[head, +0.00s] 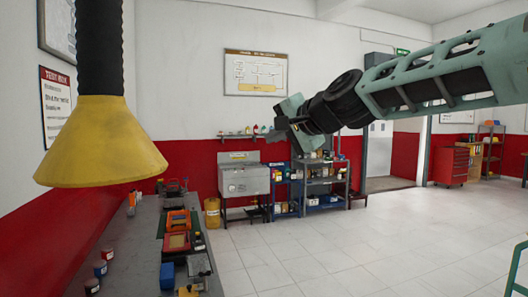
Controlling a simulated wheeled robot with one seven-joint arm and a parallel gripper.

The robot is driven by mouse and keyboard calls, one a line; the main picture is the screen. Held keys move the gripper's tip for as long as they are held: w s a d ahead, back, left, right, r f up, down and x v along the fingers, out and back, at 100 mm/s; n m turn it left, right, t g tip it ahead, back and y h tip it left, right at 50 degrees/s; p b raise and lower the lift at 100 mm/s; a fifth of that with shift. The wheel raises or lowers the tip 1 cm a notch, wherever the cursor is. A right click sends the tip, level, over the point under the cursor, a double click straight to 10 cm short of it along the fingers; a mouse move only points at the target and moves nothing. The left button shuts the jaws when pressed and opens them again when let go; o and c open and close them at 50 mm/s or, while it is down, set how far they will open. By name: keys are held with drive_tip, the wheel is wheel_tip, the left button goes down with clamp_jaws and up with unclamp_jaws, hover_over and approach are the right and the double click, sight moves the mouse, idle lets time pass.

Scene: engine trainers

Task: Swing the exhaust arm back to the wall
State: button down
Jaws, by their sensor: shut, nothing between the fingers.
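The exhaust arm shows at the left in the head view as a black ribbed hose (99,45) with a wide yellow hood (100,145) at its lower end. The hood hangs mouth down above the workbench, close to the left wall. The upper part of the exhaust arm and its mount are out of frame. My arm reaches in from the right, and my gripper (283,121) is at its left end, in the middle of the picture. The gripper is shut and empty, well to the right of the hood and apart from it. Its fingertips are small and hard to make out.
A workbench (105,262) with tools, small cans and trays runs along the left wall. A steel sink (244,182) and blue shelving (286,190) stand at the back wall. A red tool cabinet (450,166) is at the far right. The tiled floor (340,255) in the middle is clear.

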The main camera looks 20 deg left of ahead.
drive_tip(key=b+v, duration=0.2)
drive_tip(key=v, duration=0.4)
drive_tip(key=shift+b, duration=0.3)
drive_tip(key=shift+s+d, duration=0.1)
drive_tip(key=shift+s, duration=0.05)
drive_tip(key=s+d+f+n+g+h+b, duration=0.1)
drive_tip(key=s+d+f+n+h, duration=0.15)
drive_tip(key=s+f, duration=0.4)
drive_tip(key=s+d+f+n+g+h+b, duration=0.1)
drive_tip(key=s+d+f+g, duration=0.2)
drive_tip(key=f, duration=0.7)
drive_tip(key=s+d+f+n+h+b, duration=0.2)
drive_tip(key=s+d+f, duration=0.25)
drive_tip(key=f, duration=0.35)
drive_tip(key=s+d+f+n+g+h+b, duration=0.2)
drive_tip(key=s+d+f+h, duration=0.4)
drive_tip(key=s+d+f, duration=1.2)
drive_tip(key=n+g, duration=0.1)
drive_tip(key=n, duration=0.1)
drive_tip(key=shift+s+n+g, duration=0.3)
drive_tip(key=shift+n, duration=0.05)
